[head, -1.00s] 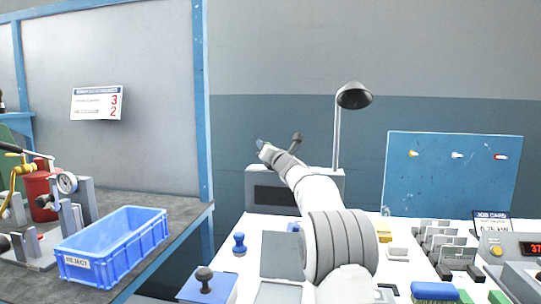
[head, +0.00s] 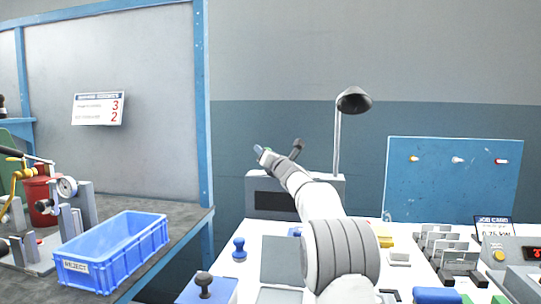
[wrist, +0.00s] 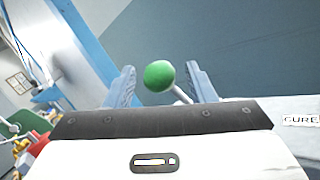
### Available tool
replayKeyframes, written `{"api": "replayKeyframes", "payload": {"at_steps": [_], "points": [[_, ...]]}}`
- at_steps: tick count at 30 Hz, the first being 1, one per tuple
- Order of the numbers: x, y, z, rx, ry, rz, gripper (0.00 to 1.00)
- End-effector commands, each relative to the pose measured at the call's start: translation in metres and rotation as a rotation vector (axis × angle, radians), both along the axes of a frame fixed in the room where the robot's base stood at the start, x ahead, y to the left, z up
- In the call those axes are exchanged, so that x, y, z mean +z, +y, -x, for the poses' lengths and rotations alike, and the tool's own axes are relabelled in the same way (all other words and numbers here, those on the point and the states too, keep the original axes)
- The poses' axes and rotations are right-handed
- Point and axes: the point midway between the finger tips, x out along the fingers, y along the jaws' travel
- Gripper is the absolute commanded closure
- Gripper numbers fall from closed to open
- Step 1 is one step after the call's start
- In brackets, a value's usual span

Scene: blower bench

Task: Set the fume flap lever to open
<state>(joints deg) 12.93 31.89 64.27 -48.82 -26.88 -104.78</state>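A green ball knob (wrist: 159,75) on a thin pale rod shows in the wrist view, ahead of my gripper. My gripper (wrist: 160,84) is open, with one blue-grey finger on each side of the knob and a visible gap to both. The rod runs down to the right behind my gripper's body, so its base is hidden. In the head view my gripper (head: 263,153) is at the far end of my arm, above the grey box (head: 253,196) at the back of the bench. No lever marking is readable.
A desk lamp (head: 353,101) stands just right of my gripper. A blue pegboard (head: 450,185) is farther right. A blue REJECT crate (head: 112,250) sits on the left bench.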

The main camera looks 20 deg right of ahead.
Motion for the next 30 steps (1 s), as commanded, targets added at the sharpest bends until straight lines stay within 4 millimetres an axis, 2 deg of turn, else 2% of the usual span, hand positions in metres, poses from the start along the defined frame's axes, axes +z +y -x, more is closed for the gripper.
{"api": "replayKeyframes", "payload": {"at_steps": [8, 21, 25, 30], "points": [[0.001, 0.000, 0.005, 0.000, -0.004, 0.001, 0.50], [-0.011, -0.008, 0.063, 0.000, -0.001, 0.000, 0.50], [-0.014, -0.010, 0.074, 0.000, -0.001, 0.000, 0.50], [-0.015, -0.011, 0.079, -0.001, -0.002, 0.000, 0.50]]}}
